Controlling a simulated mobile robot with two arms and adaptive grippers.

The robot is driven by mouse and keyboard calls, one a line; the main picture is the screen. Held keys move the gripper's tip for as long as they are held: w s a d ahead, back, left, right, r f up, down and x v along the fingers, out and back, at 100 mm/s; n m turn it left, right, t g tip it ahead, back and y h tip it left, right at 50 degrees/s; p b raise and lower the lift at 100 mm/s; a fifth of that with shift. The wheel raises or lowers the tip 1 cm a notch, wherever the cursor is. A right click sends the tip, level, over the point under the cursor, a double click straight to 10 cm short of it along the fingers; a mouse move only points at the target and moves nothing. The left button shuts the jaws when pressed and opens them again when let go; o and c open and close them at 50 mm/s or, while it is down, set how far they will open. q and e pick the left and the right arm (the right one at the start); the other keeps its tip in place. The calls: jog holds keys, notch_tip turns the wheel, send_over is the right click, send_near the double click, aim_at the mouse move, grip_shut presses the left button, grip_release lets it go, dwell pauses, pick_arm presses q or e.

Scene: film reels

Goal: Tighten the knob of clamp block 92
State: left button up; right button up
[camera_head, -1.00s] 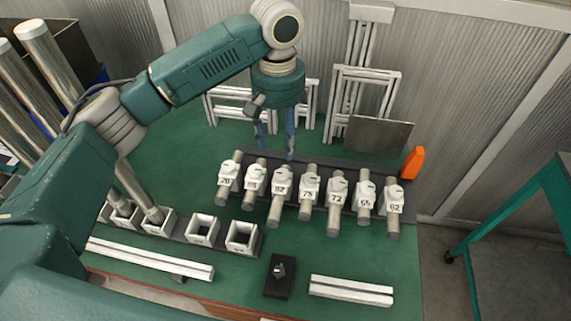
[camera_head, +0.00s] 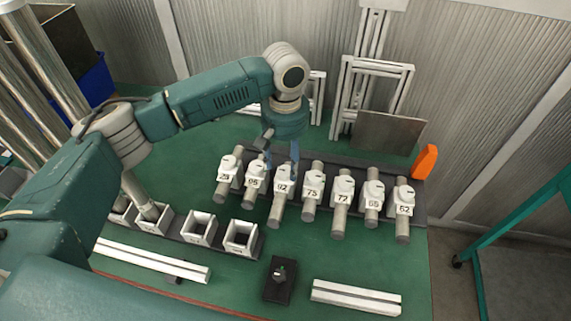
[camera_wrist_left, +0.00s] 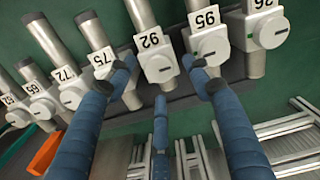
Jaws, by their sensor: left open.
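Clamp block 92 (camera_head: 283,186) is a white block on a grey rod, in the row on the dark rack. In the left wrist view clamp block 92 (camera_wrist_left: 154,46) shows its number label, and its round slotted knob (camera_wrist_left: 160,69) faces the camera. My left gripper (camera_head: 281,172) is open, its blue fingers pointing down at the back of block 92. In the left wrist view the gripper (camera_wrist_left: 159,72) has fingertips on both sides of the knob and a third finger below it. I see no clear contact. My right gripper is not in view.
Neighbouring clamp blocks 95 (camera_wrist_left: 208,40) and 75 (camera_wrist_left: 103,62) stand close on either side. An orange piece (camera_head: 425,162) stands at the rack's right end. White frames (camera_head: 372,95) and a grey plate (camera_head: 388,135) are behind. A black block with a knob (camera_head: 279,280) lies in front.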

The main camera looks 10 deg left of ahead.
aim_at(285, 172)
pick_arm(q)
jog(key=shift+f, duration=1.1)
